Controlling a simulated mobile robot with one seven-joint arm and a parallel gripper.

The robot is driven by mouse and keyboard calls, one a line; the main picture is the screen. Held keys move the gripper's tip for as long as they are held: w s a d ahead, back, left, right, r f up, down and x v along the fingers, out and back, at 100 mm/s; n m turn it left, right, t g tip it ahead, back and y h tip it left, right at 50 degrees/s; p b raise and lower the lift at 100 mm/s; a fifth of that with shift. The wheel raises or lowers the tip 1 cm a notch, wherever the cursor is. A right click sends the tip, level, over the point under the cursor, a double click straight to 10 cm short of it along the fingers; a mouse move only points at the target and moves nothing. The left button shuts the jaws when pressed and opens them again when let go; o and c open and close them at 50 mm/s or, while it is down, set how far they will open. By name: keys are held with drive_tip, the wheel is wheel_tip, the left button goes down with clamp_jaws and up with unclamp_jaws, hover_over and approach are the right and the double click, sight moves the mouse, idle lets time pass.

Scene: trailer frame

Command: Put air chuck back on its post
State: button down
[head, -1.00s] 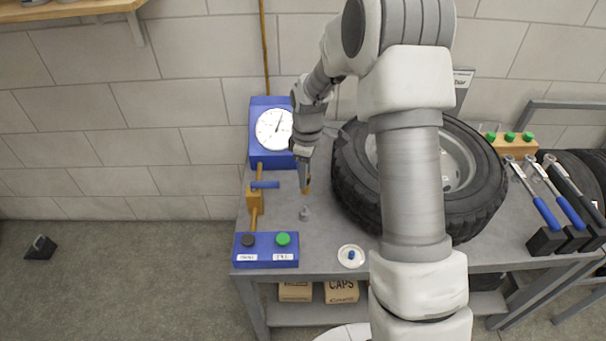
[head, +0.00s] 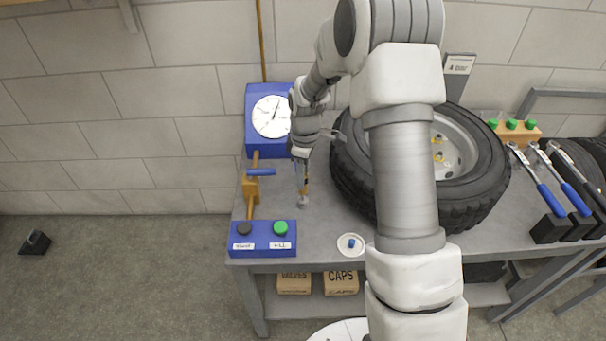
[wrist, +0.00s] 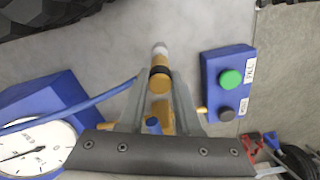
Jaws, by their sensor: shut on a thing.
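The air chuck is a brass-coloured rod with a black band; it shows in the wrist view (wrist: 159,82) between my gripper's fingers, and its lower part shows in the head view (head: 306,189). My gripper (head: 304,181) is shut on it, pointing down over the bench. The small grey post (head: 303,201) stands on the bench at the chuck's lower end. In the wrist view a pale grey tip (wrist: 160,48) is in line with the chuck. I cannot tell whether the chuck touches the post or sits on it.
A blue gauge box (head: 258,147) stands behind left, with a brass valve (head: 251,188) before it. A blue button box (head: 262,238) is at the front left. A dish (head: 342,253) holds a blue cap. A blue hose (wrist: 88,103) crosses the wrist view.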

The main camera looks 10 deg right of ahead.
drive_tip(key=shift+f, duration=0.1)
idle(0.3)
drive_tip(key=shift+f+b, duration=1)
drive_tip(key=shift+f, duration=0.5)
drive_tip(key=c, duration=0.5)
unclamp_jaws()
drive_tip(key=shift+o, duration=0.2)
drive_tip(key=o, duration=0.4)
drive_tip(key=shift+r, duration=0.15)
